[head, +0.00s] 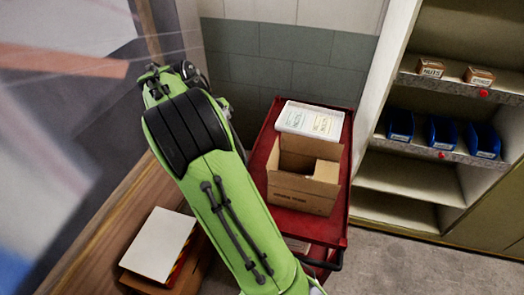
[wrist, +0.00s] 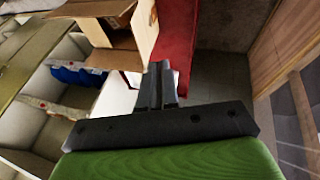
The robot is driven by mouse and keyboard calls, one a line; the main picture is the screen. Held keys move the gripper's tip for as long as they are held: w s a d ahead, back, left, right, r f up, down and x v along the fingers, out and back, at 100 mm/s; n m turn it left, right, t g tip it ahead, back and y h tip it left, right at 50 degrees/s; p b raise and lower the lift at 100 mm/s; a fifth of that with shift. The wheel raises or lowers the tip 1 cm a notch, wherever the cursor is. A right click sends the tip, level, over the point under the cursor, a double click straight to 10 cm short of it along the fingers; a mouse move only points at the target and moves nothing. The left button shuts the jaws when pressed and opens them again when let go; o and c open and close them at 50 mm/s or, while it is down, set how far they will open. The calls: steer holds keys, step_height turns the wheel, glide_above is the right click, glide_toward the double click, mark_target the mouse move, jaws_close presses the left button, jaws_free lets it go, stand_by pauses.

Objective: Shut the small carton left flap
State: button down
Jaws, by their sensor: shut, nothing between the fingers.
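The small carton (head: 300,190) is an open brown box standing on a red cart top. Flaps stand out around its opening in the head view, and its inside shows; I cannot tell surely which one is the left flap. In the wrist view the carton (wrist: 97,34) is at the upper left, cut by the frame edge, with flaps spread. My gripper (wrist: 163,84) shows in the wrist view with its dark fingers together and empty. It appears apart from the carton. In the head view my fingertips are not clearly seen.
The red cart (head: 341,205) also bears a white printed box or binder (head: 309,120) behind the carton. A shelf unit (head: 395,178) with blue bins (head: 442,133) stands at the right. A white-topped stack (head: 160,245) is at the lower left. Grey floor (head: 420,270) is clear at lower right.

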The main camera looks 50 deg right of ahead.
steer(key=w+d+f+m+g+h, duration=0.2)
steer(key=w+d+f+m, duration=0.15)
steer(key=f, duration=0.35)
steer(key=b, duration=0.2)
glide_toward(273, 158)
steer(key=d+f, duration=0.3)
steer(key=f, duration=0.1)
steer(key=shift+d+r+n, duration=0.1)
steer(key=shift+n, duration=0.35)
